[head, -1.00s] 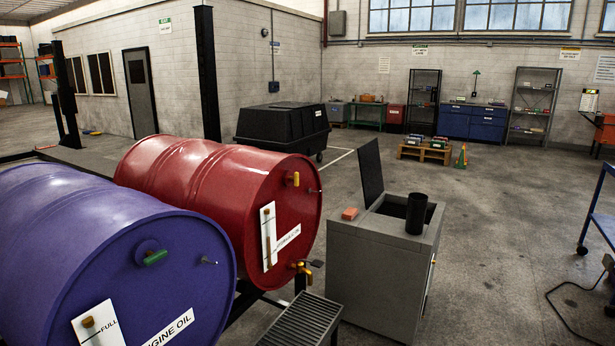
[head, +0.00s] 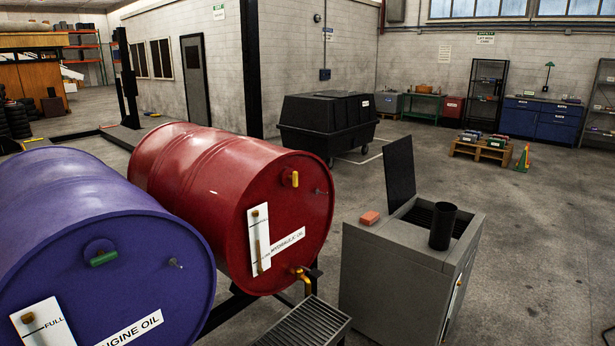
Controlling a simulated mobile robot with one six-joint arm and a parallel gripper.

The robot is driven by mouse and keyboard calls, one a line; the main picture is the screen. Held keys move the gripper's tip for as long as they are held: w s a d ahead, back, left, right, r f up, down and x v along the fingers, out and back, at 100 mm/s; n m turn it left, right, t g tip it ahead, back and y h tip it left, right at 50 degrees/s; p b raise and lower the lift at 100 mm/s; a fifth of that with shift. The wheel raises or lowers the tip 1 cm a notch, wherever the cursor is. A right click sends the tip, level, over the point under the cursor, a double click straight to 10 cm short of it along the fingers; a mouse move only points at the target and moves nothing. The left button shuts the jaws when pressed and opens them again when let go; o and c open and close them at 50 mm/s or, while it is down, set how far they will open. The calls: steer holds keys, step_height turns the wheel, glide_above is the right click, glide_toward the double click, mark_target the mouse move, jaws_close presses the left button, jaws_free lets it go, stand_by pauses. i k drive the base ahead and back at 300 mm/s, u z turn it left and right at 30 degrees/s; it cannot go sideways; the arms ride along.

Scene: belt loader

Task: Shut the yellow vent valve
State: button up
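The yellow vent valve (head: 295,179) is a small upright yellow handle near the top of the front face of the red drum (head: 237,200), which is labelled hydraulic oil. A second valve, a green handle (head: 104,258), lies about level on the front of the purple engine oil drum (head: 95,235) at the left. A brass tap (head: 302,277) with a dark handle sits low on the red drum. Nothing visibly covers the yellow vent valve. My gripper is not in view.
A grey metal cabinet (head: 395,275) with an open lid, a black cup (head: 443,226) and an orange block (head: 370,218) stands right of the red drum. A slatted grate (head: 305,322) lies below the tap.

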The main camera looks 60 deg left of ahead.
mark_target(295, 178)
steer(key=u, duration=0.25)
steer(key=i, duration=0.4)
steer(key=u, duration=0.9)
steer(key=k, duration=0.25)
steer(key=u, duration=2.75)
steer(key=k, duration=0.3)
steer(key=z, duration=0.15)
